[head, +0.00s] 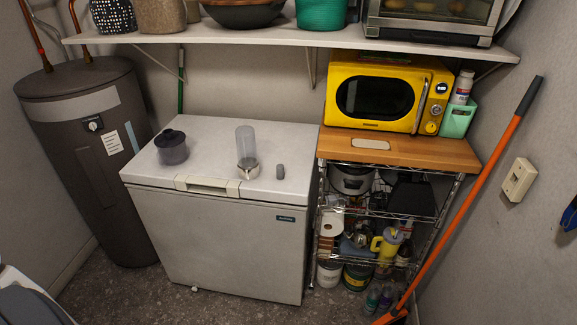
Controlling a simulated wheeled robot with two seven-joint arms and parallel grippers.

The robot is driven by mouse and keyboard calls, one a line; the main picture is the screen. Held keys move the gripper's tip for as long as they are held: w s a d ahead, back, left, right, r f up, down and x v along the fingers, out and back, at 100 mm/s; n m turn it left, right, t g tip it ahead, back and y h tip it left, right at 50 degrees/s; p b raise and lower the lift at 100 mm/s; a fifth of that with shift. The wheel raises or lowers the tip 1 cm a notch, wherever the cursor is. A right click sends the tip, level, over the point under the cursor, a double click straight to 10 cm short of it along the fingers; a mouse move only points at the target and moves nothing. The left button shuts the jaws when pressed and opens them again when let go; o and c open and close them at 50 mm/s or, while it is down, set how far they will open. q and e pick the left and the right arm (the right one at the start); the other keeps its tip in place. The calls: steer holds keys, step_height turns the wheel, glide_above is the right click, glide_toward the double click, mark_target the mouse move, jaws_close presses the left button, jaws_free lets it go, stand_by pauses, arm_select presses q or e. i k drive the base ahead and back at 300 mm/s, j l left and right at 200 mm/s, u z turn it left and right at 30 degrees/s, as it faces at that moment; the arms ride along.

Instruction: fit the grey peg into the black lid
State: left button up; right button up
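The grey peg (280,171) is a small upright piece on the white top of the chest freezer, near its right side. The black lid (171,136) is on a dark, see-through round container (173,153) at the left of the freezer top. The peg and the lid are well apart. Between them stands a clear cylinder (246,140) with a metallic cup-like base (248,169). The opening in the lid is too small to make out. Neither of my grippers can be made out in the head view.
The chest freezer (220,240) has free room on its top around these items. A shelf (230,35) hangs above its back. A yellow microwave (385,92) stands on a wooden-topped rack to the right. A dark water tank (85,180) stands to the left.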

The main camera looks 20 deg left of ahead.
mark_target(168, 138)
steer(key=u, duration=1.55)
